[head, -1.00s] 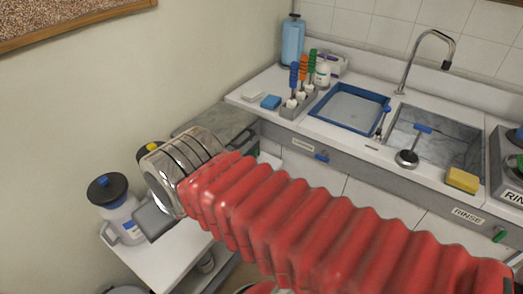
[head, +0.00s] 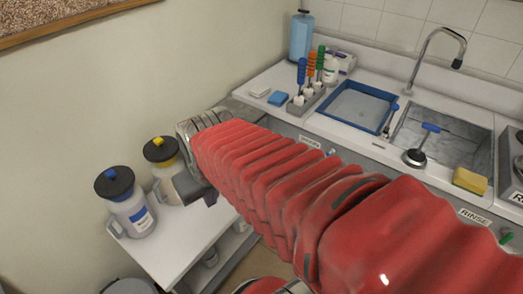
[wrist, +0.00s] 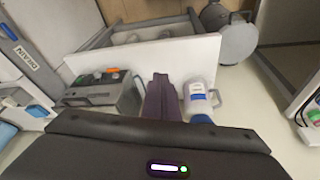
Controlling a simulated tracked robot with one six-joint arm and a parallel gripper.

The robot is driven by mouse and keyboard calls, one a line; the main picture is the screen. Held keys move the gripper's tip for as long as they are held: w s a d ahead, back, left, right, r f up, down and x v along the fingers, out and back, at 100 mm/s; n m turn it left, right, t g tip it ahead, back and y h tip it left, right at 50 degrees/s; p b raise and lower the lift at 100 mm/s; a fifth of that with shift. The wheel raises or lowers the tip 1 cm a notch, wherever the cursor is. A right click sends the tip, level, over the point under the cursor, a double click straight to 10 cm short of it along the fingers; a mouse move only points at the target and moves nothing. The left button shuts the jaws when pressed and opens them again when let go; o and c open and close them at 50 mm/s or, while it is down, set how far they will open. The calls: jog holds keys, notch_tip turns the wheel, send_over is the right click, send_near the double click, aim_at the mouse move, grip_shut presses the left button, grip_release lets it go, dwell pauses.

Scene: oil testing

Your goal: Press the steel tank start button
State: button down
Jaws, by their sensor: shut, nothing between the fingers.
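A grey metal tank-like box (wrist: 98,94) stands on the white cart in the wrist view, left of my fingers. A small orange part (wrist: 112,70) shows on its upper side; I cannot tell which part is the start button. My gripper (wrist: 160,78) is shut and empty, with its dark fingers between the box and a white bottle. In the head view my gripper (head: 197,188) is over the cart, beside the jugs. My red-sleeved arm hides most of the box there.
A white jug with a blue cap (head: 128,203) and one with a yellow cap (head: 160,152) stand on the white cart (head: 180,238). The counter behind holds a blue tray (head: 357,106), a steel sink (head: 450,145) and a yellow sponge (head: 470,181).

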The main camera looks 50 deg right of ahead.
jog(key=s+d+f+n+h, duration=0.1)
jog(key=d+f, duration=0.8)
jog(key=d, duration=0.3)
jog(key=s+d+f+n+h, duration=0.1)
jog(key=d+f+n, duration=0.1)
jog(key=d+f, duration=0.85)
jog(key=d+f+n+h, duration=0.1)
jog(key=d+f, duration=0.6)
jog(key=d, duration=0.6)
jog(key=w+d+f+n+t+h, duration=0.1)
jog(key=w+d+f+n+t, duration=0.2)
jog(key=d+n, duration=0.25)
jog(key=w+r+n+t, duration=0.3)
jog(key=w+r+n, duration=0.1)
jog(key=w+n, duration=0.1)
jog(key=shift+w+r+n+t, duration=0.15)
jog(key=shift+w+n+t, duration=0.15)
jog(key=shift+n, duration=0.45)
jog(key=shift+w+a, duration=0.2)
jog(key=shift+w, duration=1.95)
jog(key=shift+w+a, duration=0.15)
jog(key=shift+w, duration=2)
jog(key=shift+w, duration=0.15)
